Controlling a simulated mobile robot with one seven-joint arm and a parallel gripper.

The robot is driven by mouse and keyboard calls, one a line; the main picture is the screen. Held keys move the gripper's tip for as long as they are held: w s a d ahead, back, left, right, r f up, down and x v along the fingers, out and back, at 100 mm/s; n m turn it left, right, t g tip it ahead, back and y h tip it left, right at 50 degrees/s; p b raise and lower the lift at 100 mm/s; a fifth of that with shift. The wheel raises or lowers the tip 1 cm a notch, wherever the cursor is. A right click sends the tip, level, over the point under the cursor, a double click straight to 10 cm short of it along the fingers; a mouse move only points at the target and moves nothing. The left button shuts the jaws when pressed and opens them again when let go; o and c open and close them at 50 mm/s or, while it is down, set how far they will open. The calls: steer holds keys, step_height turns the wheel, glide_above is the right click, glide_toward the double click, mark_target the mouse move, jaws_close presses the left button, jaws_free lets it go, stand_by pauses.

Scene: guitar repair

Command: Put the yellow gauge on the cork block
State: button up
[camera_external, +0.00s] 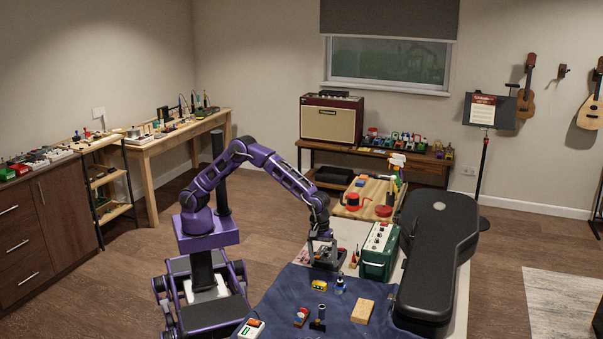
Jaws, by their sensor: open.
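A small yellow object (319,285), which looks like the yellow gauge, lies on the dark blue cloth (278,298) on the bench. A tan block (362,312), which looks like the cork block, lies on the same cloth, nearer the camera and to the right, with nothing on top of it. My gripper (326,264) is open and points down, behind the yellow object and apart from it in the picture. Its fingers are small here, and what is between or under them is hard to make out.
A small bottle (340,286) stands right of the yellow object. A red item (301,316), a dark tool (318,320) and a white-and-green device (251,328) lie nearer. A green amplifier box (378,252) and a black guitar case (437,250) bound the right.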

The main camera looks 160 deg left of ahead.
step_height(320, 180, up, 4)
steer(key=s+g, duration=0.1)
steer(key=s, duration=0.2)
steer(key=b, duration=0.1)
glide_above(319, 284)
steer(key=shift+n+h, duration=0.3)
step_height(319, 284, down, 12)
steer(key=shift+w+r, duration=0.1)
steer(key=f+b, duration=0.1)
steer(key=f, duration=0.4)
steer(key=shift+s+f, duration=0.15)
steer(key=shift+s, duration=0.05)
jaws_close()
